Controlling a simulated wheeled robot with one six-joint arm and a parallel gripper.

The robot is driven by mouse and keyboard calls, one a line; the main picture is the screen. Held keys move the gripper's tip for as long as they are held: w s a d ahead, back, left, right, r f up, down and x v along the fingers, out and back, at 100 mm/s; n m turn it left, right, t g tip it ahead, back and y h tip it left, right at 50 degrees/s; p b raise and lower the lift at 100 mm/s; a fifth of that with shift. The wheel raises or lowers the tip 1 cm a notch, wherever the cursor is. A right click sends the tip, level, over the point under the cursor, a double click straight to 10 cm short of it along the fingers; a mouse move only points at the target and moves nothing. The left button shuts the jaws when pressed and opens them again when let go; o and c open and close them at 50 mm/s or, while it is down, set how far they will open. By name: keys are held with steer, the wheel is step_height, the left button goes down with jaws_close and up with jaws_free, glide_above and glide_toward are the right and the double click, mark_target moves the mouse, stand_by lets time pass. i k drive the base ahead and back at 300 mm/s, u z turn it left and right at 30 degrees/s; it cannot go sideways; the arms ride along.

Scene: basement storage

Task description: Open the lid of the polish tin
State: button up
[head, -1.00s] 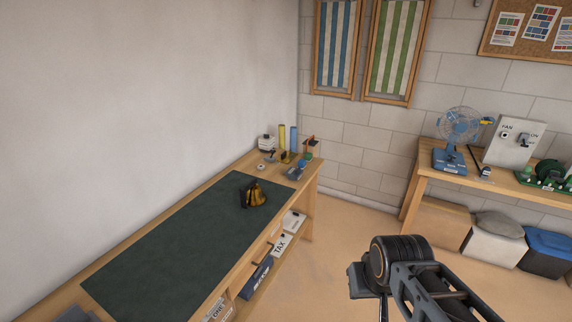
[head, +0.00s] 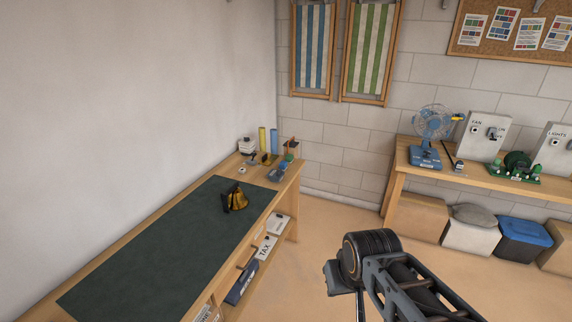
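I cannot pick out the polish tin for certain. Several small items stand at the far end of the long wooden workbench (head: 255,240) on the left, too small to read. Among them is a small pale round thing (head: 242,170); I cannot tell if it is the tin. My arm shows at the bottom right, over the floor and apart from both benches. Its dark end hangs there, and I cannot make out any fingers or whether they hold anything.
A dark green mat (head: 150,255) covers much of the bench, with a brass bell-like object (head: 238,200) on it. Yellow (head: 262,140) and blue (head: 275,141) cylinders stand behind. Another bench (head: 480,178) with a blue fan (head: 428,150) is at right. Floor between is clear.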

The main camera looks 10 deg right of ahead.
mark_target(274, 174)
steer(key=z, duration=0.6)
steer(key=i, duration=1.95)
steer(key=u, duration=1.15)
steer(key=i, duration=0.55)
steer(key=u, duration=0.6)
